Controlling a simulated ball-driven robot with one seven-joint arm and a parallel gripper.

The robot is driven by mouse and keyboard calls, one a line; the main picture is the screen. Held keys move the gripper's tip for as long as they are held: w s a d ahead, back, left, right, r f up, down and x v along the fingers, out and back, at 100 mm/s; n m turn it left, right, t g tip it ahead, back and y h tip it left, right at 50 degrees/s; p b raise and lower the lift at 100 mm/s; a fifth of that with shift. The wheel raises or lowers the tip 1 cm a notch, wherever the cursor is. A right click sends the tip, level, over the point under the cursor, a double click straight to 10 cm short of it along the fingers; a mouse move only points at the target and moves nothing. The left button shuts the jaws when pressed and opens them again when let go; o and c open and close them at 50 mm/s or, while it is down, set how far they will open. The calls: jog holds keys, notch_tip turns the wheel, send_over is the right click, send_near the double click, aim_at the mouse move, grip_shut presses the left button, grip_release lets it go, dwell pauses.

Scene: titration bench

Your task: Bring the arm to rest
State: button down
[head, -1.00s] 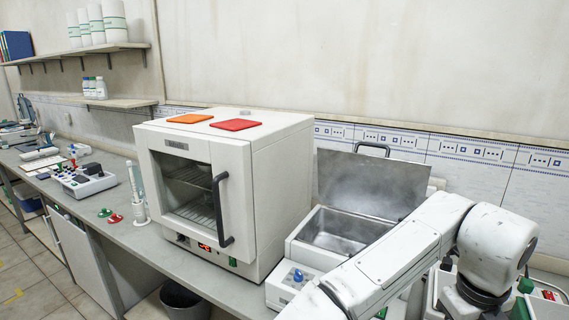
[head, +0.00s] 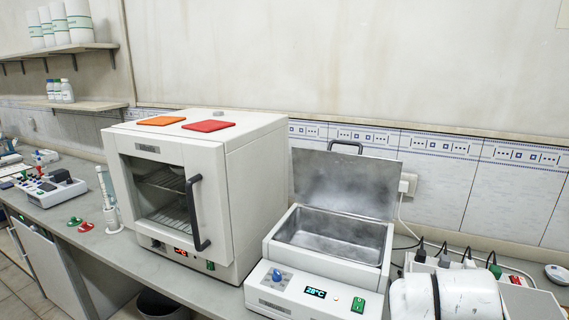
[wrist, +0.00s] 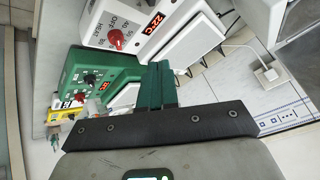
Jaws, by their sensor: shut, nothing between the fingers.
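My gripper (wrist: 157,85) shows in the wrist view with its two dark green fingers together and nothing between them. Its fingertips are in front of a green instrument and a white instrument on the bench; I cannot tell how far away they are. In the head view, only a white part of my arm (head: 445,297) shows, low at the right, in front of the bench; the gripper itself is outside that view.
A white oven (head: 235,185) with a shut door stands beside an open water bath (head: 275,232), lid raised. The wrist view shows a white instrument (wrist: 130,15) with a red knob, a green instrument (wrist: 75,70) and a wall socket (wrist: 268,73) with a cable.

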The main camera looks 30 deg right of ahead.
jog(key=s+a+f+n+g+y, duration=0.1)
jog(key=s+a+f+n+y, duration=0.2)
jog(key=s+a+f+n, duration=0.4)
jog(key=s+a+f+n+g+y, duration=0.1)
jog(key=s+a+f+n+y, duration=0.3)
jog(key=s+a+f+n, duration=0.3)
jog(key=a+f+n, duration=0.4)
jog(key=a+f, duration=0.3)
jog(key=shift+s+a+f, duration=0.15)
jog(key=shift+s, duration=0.15)
